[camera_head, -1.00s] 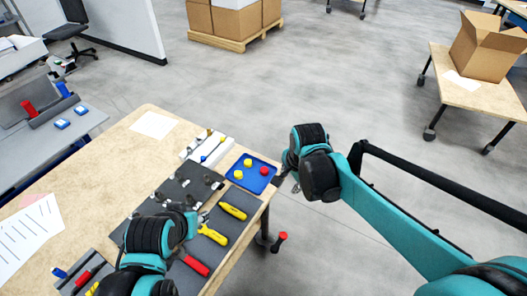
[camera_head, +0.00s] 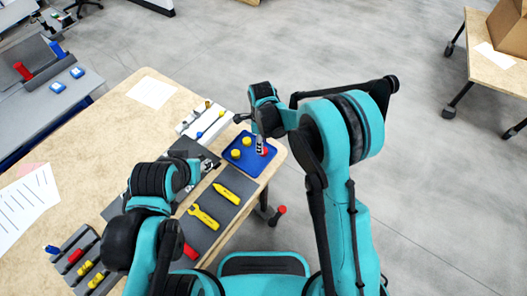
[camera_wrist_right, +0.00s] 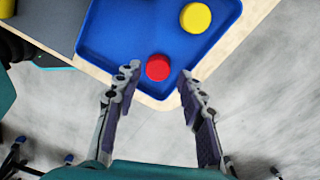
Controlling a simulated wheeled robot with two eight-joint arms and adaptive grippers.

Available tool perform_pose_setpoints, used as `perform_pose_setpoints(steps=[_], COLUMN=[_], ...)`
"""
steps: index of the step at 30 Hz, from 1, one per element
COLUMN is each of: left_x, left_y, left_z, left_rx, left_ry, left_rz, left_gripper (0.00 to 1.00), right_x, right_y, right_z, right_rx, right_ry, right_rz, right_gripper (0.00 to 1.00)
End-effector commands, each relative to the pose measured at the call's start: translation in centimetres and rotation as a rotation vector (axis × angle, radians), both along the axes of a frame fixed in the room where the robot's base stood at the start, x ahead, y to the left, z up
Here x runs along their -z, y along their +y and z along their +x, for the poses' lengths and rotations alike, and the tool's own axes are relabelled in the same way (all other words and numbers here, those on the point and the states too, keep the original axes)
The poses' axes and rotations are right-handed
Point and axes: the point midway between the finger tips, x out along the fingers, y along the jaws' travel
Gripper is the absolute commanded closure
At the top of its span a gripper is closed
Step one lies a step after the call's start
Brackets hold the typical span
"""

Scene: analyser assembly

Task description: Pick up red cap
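The red cap (camera_wrist_right: 158,67) lies in the blue tray (camera_wrist_right: 112,50), near the tray's edge, in the right wrist view. My right gripper (camera_wrist_right: 156,82) is open, with one finger on each side of the red cap and the fingertips near it; I cannot tell whether they touch it. In the head view the right gripper (camera_head: 260,147) is over the tray's right part and the red cap (camera_head: 265,152) is partly hidden by it. Two yellow caps (camera_head: 241,147) lie in the tray's left part. My left gripper (camera_head: 207,164) is over the dark mat, too small to read.
A grey mat with yellow tools (camera_head: 203,217) lies in front of the tray. A white rack (camera_head: 207,122) with small parts stands left of the tray. The tray is close to the table's right edge, with open floor beyond.

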Motion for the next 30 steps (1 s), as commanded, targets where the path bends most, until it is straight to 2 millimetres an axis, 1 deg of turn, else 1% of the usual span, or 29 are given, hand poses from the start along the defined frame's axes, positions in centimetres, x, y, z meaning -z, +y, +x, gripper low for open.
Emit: perform_pose_setpoints(steps=[1, 3, 7, 13, 14, 15, 16, 26, 30], left_x=[0.7, 1.2, 1.6, 1.4, 1.4, 1.4, 1.4, 1.4, 1.2], left_y=[0.0, 0.0, 0.0, 0.0, 0.0, 0.0, 0.0, 0.0, 0.0], left_z=[0.0, 0.0, 0.0, 0.0, 0.0, 0.0, 0.0, 0.0, 0.0], left_rx=[0.000, 0.000, 0.000, 0.000, 0.000, 0.000, 0.000, 0.000, 0.000], left_ry=[0.000, 0.000, 0.000, 0.000, 0.000, 0.000, 0.000, 0.000, 0.000], left_rz=[0.000, 0.000, 0.000, 0.000, 0.000, 0.000, 0.000, 0.000, 0.000], left_gripper=[0.60, 0.60, 0.60, 0.60, 0.60, 0.60, 0.60, 0.60, 0.60], right_x=[1.1, 2.3, 3.6, 3.6, 3.6, 3.6, 3.6, 3.5, 3.1], right_y=[-0.1, -0.1, -0.1, -0.1, -0.1, -0.1, -0.1, -0.1, -0.1], right_z=[-0.1, -0.2, -0.2, -0.2, -0.2, -0.2, -0.2, -0.2, -0.2], right_rx=[0.000, 0.000, -0.001, -0.001, -0.001, -0.001, -0.001, -0.001, -0.001], right_ry=[0.000, 0.000, 0.000, 0.000, 0.000, 0.000, 0.000, -0.001, -0.001], right_rz=[0.000, 0.000, 0.000, 0.000, 0.000, 0.000, 0.000, 0.000, 0.000], right_gripper=[0.60, 0.60, 0.60, 0.60, 0.65, 0.76, 0.82, 0.83, 0.83])
